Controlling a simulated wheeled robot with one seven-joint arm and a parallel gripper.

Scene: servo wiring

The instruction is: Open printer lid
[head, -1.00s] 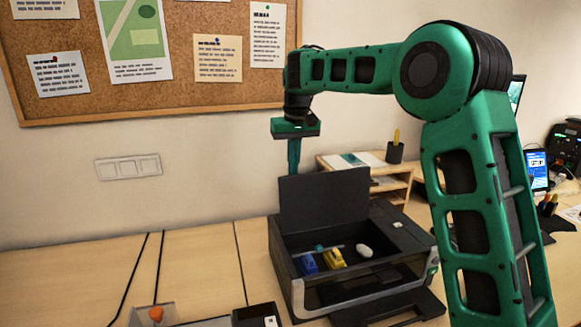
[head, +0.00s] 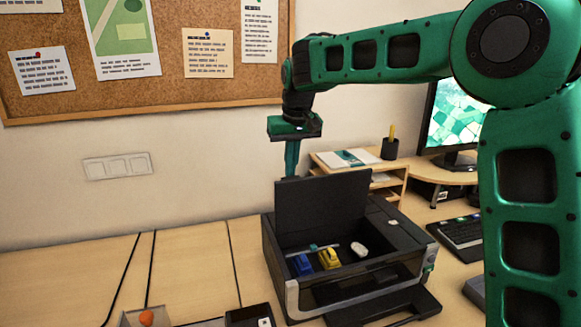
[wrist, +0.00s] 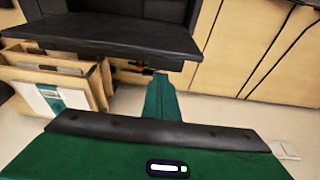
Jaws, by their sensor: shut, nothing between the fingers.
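The dark grey printer (head: 385,235) stands on the desk. Its lid (head: 322,212) is raised and stands nearly upright at the back. Inside the open body lie a blue part (head: 302,265), a yellow part (head: 329,259) and a white rounded object (head: 359,249). My gripper (head: 292,172) points down just behind the lid's upper left edge. It is shut and empty, and its tip is partly hidden by the lid. The wrist view shows the green fingers (wrist: 160,98) close to the dark lid (wrist: 110,35); I cannot tell whether they touch.
A wooden organizer (head: 350,163) with papers and a pen cup (head: 390,149) stands behind the printer. A monitor (head: 455,125) and keyboard (head: 460,237) are at the right. Small trays (head: 250,316) lie front left. The desk's left part is clear apart from cables.

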